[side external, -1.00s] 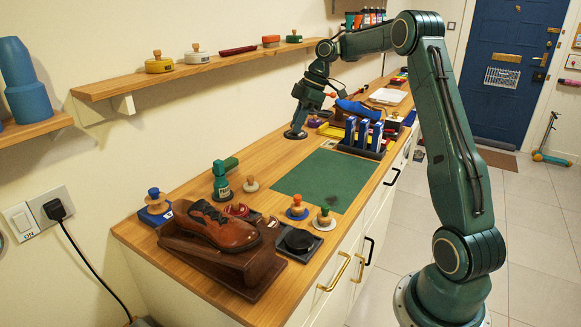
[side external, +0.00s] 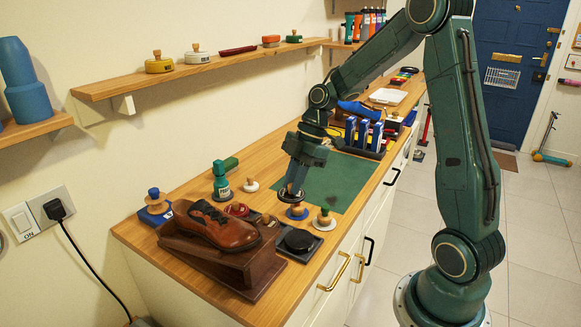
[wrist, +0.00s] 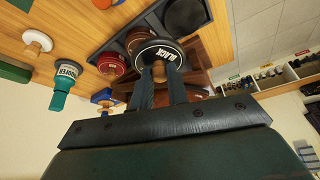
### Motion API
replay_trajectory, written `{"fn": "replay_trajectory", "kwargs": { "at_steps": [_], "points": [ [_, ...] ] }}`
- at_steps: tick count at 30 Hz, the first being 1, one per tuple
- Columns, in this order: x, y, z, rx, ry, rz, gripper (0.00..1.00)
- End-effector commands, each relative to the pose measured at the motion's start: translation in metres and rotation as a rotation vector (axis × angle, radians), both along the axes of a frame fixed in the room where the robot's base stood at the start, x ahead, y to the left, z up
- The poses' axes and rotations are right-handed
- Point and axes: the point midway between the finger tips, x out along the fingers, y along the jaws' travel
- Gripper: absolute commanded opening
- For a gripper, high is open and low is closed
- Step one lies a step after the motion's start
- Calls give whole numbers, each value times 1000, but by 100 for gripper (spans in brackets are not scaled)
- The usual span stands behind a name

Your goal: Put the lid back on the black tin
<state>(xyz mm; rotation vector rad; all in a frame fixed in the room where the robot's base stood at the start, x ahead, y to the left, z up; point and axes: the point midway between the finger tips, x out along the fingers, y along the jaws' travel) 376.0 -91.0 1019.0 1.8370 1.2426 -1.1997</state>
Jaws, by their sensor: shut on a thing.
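My gripper (side external: 291,188) is shut on the wooden knob of a dark lid (side external: 285,197) and holds it in the air over the front of the bench. In the wrist view my gripper (wrist: 161,80) grips the knob, and the lid (wrist: 165,51) reads "BLACK". The black tin (side external: 299,239) sits open in the dark tray at the front, below and to the right of the lid. In the wrist view the tin (wrist: 186,14) shows its dark round top beyond the lid. The lid and tin are apart.
A brown shoe (side external: 215,226) on a wooden stand is left of the tray. A red tin (side external: 237,209), a green-capped bottle (side external: 221,180) and small knobbed items (side external: 325,220) stand close by. The green mat (side external: 335,180) behind is largely clear.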

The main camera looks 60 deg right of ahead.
Motion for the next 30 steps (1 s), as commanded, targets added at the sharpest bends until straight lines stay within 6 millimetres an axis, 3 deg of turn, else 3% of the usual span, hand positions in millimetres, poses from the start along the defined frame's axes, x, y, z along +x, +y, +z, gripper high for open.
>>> {"fn": "replay_trajectory", "kwargs": {
  "at_steps": [3, 10, 30],
  "points": [
    [-17, 16, -9, -8, 3, 47, 0],
    [-38, 32, -19, -21, 5, 101, 0],
    [-42, 34, -32, -23, 6, 113, 0]
  ]
}}
